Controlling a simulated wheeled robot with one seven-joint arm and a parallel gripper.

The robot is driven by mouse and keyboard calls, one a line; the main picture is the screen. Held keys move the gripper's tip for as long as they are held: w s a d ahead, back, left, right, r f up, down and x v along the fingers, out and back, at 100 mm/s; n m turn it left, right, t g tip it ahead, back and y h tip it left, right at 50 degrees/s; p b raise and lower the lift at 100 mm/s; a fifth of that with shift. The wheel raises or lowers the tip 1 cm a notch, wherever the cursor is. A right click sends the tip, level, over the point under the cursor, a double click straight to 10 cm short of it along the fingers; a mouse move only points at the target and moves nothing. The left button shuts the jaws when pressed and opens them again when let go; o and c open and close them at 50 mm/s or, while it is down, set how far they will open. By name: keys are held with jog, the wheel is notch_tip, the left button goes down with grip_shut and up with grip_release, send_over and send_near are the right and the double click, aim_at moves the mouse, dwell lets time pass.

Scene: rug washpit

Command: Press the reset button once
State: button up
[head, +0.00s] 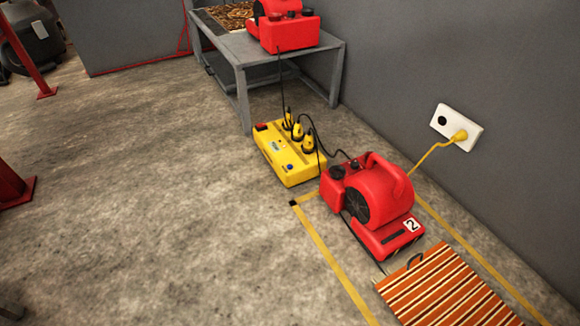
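A yellow power box (286,178) lies on the concrete floor near the middle of the picture. A small round blue button (290,167) is on its near end, and a red switch (261,127) is at its far left corner. No label reading "reset" can be made out, so I cannot tell for sure which one is the reset button. Several yellow plugs (297,132) with black cords stand in its top. My gripper is not in view.
A red blower (385,195) marked 2 stands right beside the box. A grey table (230,47) with another red blower (290,33) stands behind. A striped rug (440,290) lies at lower right. A yellow cord (430,155) runs to a wall socket (457,126). The floor left of the box is clear.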

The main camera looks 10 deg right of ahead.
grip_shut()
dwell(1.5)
